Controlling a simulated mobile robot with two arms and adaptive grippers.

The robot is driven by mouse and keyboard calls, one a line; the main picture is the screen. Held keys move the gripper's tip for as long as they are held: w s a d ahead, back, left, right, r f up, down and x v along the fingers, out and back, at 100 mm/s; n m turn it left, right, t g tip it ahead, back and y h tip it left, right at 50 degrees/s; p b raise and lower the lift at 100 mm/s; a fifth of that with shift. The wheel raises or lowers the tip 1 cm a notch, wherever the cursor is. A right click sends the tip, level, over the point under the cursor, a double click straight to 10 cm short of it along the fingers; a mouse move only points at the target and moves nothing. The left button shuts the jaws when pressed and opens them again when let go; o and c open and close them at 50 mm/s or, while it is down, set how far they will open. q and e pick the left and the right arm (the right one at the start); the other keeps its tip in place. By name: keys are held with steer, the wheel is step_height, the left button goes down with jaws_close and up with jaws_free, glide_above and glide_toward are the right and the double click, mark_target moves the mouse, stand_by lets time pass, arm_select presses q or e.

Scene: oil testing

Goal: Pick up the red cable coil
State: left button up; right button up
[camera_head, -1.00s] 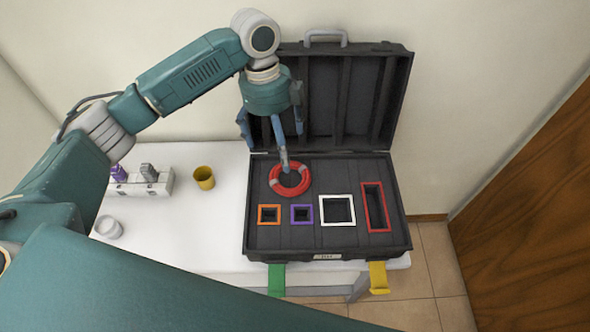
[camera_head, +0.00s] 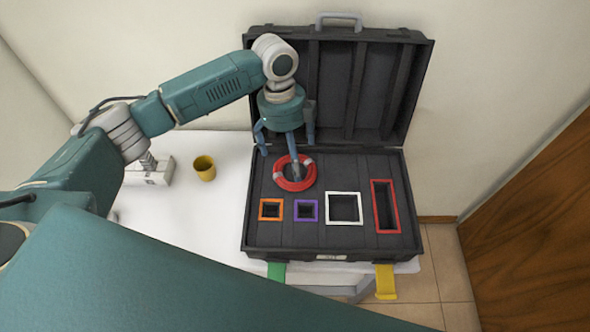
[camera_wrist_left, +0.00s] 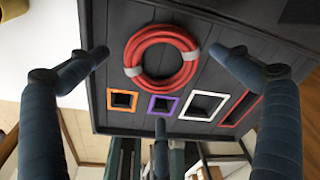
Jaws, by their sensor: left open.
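The red cable coil (camera_head: 293,186) is a ring with light grey ties, lying flat on the dark panel of an open black case (camera_head: 335,240), behind the framed slots. In the left wrist view, the coil (camera_wrist_left: 137,58) shows whole. My left gripper (camera_head: 287,158) is over the coil from above, with its blue-grey fingers spread. In the left wrist view, my left gripper (camera_wrist_left: 160,70) has one finger on each side of the coil and a third below it, with no finger seen touching it. One finger hides part of the coil in the head view. My right gripper is not in view.
Orange (camera_head: 270,219), purple (camera_head: 307,220), white (camera_head: 344,222) and red (camera_head: 385,231) framed slots lie in front of the coil. The raised lid (camera_head: 345,90) stands close behind my gripper. A yellow cup (camera_head: 204,168) stands left on the white table (camera_head: 190,220).

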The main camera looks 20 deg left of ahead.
arm_select(q)
steer(key=shift+s+d+f+p, duration=0.15)
steer(key=shift+f+p, duration=0.1)
steer(key=shift+f, duration=0.55)
steer(key=shift+w+d+f+p, duration=0.1)
steer(key=shift+d+f+p, duration=0.1)
steer(key=shift+f, duration=0.6)
steer(key=shift+s+d+f+p, duration=0.1)
steer(key=shift+f+p, duration=0.15)
steer(key=shift+f, duration=0.55)
steer(key=c, duration=1)
steer(key=shift+r, duration=0.1)
